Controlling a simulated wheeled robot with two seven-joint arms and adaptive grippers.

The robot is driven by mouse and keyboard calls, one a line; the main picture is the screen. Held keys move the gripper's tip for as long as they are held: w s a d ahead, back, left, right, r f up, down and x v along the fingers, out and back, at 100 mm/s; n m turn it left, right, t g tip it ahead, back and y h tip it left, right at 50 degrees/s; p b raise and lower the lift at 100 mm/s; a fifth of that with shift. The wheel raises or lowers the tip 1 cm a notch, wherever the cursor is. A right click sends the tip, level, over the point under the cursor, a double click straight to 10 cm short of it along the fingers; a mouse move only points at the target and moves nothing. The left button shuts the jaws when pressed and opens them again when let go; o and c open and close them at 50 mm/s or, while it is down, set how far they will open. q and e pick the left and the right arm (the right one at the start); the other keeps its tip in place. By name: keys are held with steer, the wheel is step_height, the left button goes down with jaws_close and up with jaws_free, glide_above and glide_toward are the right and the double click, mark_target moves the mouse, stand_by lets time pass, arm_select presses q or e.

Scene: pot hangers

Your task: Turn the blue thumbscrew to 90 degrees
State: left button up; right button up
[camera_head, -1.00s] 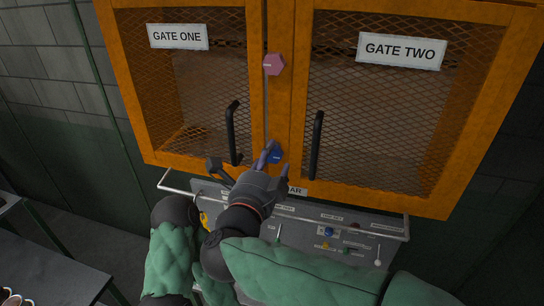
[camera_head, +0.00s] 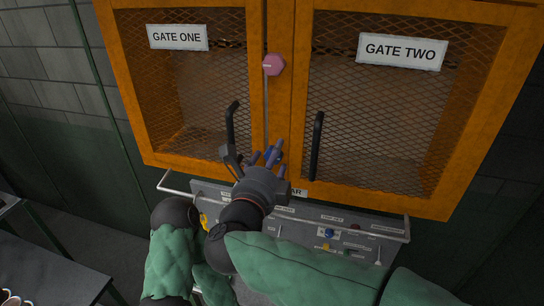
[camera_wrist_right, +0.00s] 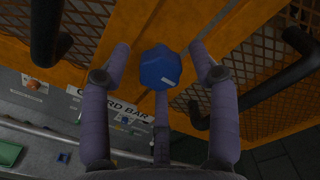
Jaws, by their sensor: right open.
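The blue thumbscrew (camera_wrist_right: 160,68) is a faceted knob with a short white mark near its lower edge. It sits on the orange cabinet frame between the two gates. In the head view the thumbscrew (camera_head: 271,152) is partly hidden behind my right gripper's fingers. My right gripper (camera_head: 266,158) is open in front of it. In the right wrist view, the fingers of the gripper (camera_wrist_right: 160,75) spread on both sides of the knob and one lies below it, apparently without touching it. My left gripper cannot be made out.
A pink hexagonal knob (camera_head: 273,64) sits higher on the frame. Black handles stand left (camera_head: 231,130) and right (camera_head: 317,145) of the thumbscrew. A grey panel (camera_head: 310,228) with small controls lies below. A dark table (camera_head: 40,270) is at lower left.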

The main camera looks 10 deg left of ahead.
steer(key=m, duration=0.7)
steer(key=shift+m, duration=0.3)
jaws_close()
steer(key=n, duration=1.6)
steer(key=shift+n, duration=0.4)
steer(key=shift+o, duration=0.3)
jaws_free()
